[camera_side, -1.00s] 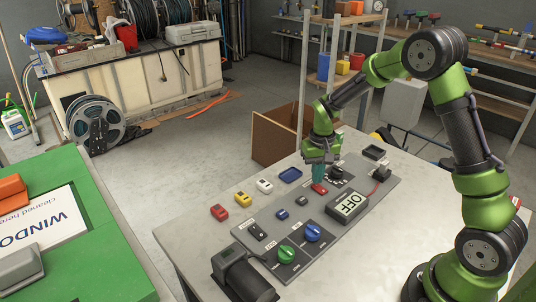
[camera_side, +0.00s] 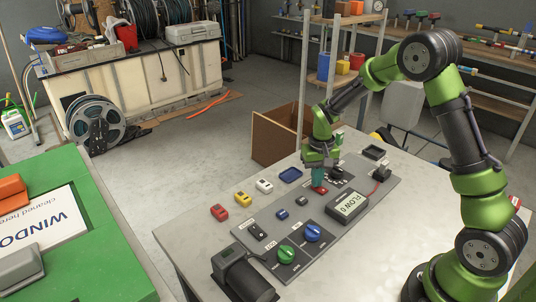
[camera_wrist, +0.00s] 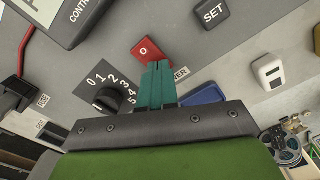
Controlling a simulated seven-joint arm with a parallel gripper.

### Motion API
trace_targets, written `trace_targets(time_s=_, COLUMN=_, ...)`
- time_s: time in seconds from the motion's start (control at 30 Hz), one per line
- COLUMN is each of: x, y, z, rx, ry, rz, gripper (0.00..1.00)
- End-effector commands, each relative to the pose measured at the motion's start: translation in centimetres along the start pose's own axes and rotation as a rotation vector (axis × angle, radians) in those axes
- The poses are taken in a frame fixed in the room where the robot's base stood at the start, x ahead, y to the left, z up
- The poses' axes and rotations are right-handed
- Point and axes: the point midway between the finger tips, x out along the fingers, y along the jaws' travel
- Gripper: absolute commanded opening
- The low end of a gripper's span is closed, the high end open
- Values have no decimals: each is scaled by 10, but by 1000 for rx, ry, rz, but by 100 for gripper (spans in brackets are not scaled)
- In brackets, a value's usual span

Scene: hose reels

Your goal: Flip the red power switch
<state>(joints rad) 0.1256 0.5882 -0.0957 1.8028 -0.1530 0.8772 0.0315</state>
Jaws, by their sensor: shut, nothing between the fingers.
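The red power switch (camera_side: 320,190) sits on the grey control panel, below my fingertips in the side view. In the wrist view the red switch (camera_wrist: 147,49) shows a white "O" mark, and part of it is hidden by my fingers. My gripper (camera_side: 318,183) points down at the switch with its teal fingers shut and empty. In the wrist view my gripper (camera_wrist: 158,66) has its fingertips at the switch's near edge; I cannot tell whether they touch it. The panel display (camera_side: 351,204) reads "FLOW 0".
A black numbered dial (camera_wrist: 115,98) is beside the switch. A SET button (camera_wrist: 211,12), green knob (camera_side: 286,254) and blue knob (camera_side: 312,233) are on the panel. Small red, yellow and white blocks (camera_side: 264,186) and a blue tray (camera_side: 291,175) lie left of my gripper.

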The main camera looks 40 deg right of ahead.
Motion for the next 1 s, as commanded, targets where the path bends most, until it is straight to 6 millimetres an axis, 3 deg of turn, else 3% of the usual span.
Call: trace_targets(time_s=1.0, x=-70, y=0, z=0, rx=0, ry=0, rz=0, gripper=0)
